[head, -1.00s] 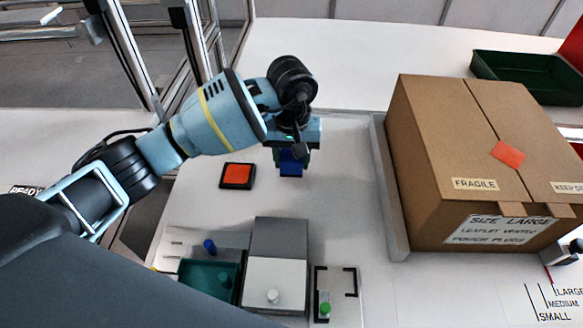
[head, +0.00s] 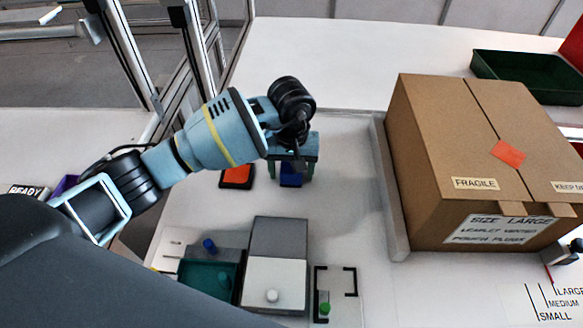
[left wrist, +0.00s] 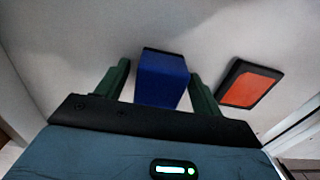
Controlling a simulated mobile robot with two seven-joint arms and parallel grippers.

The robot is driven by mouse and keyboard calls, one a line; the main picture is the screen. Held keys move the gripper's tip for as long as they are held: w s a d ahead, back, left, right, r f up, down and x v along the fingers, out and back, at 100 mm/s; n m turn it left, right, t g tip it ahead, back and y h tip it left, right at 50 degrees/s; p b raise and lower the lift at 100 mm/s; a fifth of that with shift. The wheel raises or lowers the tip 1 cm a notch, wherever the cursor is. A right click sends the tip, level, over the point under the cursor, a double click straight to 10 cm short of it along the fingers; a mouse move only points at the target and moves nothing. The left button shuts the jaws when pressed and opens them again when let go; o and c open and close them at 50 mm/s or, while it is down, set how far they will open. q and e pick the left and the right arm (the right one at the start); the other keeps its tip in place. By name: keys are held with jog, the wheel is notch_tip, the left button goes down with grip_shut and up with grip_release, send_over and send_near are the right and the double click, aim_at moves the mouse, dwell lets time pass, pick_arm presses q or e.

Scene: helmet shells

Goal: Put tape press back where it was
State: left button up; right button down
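The blue block (head: 291,175), which I take for the tape press, is on the white table in the head view, right of the orange-topped black pad. My left gripper (head: 291,170) is above it with its fingers pointing down, one on each side. In the left wrist view the blue block (left wrist: 162,80) is between the green fingers of my left gripper (left wrist: 160,85). Narrow gaps show on both sides, so the gripper is open around it. The block's lower contact with the table is hard to see. My right gripper is not in view.
The orange-topped pad (head: 236,177) lies close left of the gripper. A grey-and-white box (head: 275,280), a green tray (head: 208,278) and black corner brackets (head: 350,281) are in front. A large carton (head: 470,150) stands right. Clear table lies between.

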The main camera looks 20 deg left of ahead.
pick_arm(q)
notch_tip(320, 180, up, 12)
jog(key=shift+r, duration=0.2)
dwell(0.6)
jog(key=shift+f, duration=0.1)
dwell(0.3)
